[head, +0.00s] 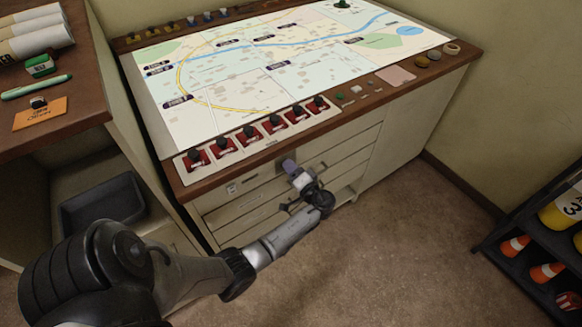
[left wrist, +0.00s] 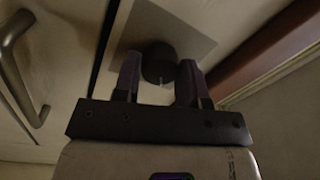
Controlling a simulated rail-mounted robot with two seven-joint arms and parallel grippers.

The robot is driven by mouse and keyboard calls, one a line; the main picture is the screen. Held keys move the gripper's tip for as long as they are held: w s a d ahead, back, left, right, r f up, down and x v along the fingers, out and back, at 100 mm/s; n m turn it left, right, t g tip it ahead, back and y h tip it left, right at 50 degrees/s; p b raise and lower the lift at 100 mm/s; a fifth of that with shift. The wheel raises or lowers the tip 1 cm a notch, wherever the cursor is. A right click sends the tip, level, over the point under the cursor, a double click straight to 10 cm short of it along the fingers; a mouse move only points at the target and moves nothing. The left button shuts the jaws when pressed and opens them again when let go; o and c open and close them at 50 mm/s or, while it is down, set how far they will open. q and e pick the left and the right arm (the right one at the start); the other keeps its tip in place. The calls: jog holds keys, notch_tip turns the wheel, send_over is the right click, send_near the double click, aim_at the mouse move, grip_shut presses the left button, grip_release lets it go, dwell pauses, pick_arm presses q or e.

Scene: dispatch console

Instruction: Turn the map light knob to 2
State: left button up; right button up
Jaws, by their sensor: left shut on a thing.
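The map light knob (left wrist: 159,60) is a round black knob with a pale pointer line. It sits on a light grey plate (left wrist: 185,24) on the console's front. In the left wrist view the knob is between the two fingers of my left gripper (left wrist: 161,72), which is shut on it. The pointer line lies on the side toward the gripper's palm. No numerals on the plate are readable. In the head view my left gripper (head: 290,167) is at the console's drawer front, below the wooden edge, and hides the knob. My right gripper is not in view.
The map table (head: 290,65) has a row of red-based black switches (head: 249,136) along its front edge, above my left gripper. A drawer handle (left wrist: 20,65) is left in the wrist view. A side desk (head: 85,105) stands at left, a rack with cones (head: 515,246) at right.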

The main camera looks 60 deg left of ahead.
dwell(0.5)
pick_arm(q)
jog(key=o, duration=0.9)
jog(key=shift+d, duration=0.1)
jog(key=shift+w+d+f+p, duration=0.1)
jog(key=shift+w+d+p, duration=0.15)
jog(key=shift+d, duration=2)
jog(key=shift+w+d+f+p, duration=0.1)
jog(key=shift+w+d+f, duration=0.1)
jog(key=shift+d, duration=2.1)
jog(key=shift+w+d+f+p, duration=0.1)
jog(key=shift+w+d+p, duration=0.15)
jog(key=shift+d, duration=2)
jog(key=shift+m, duration=0.3)
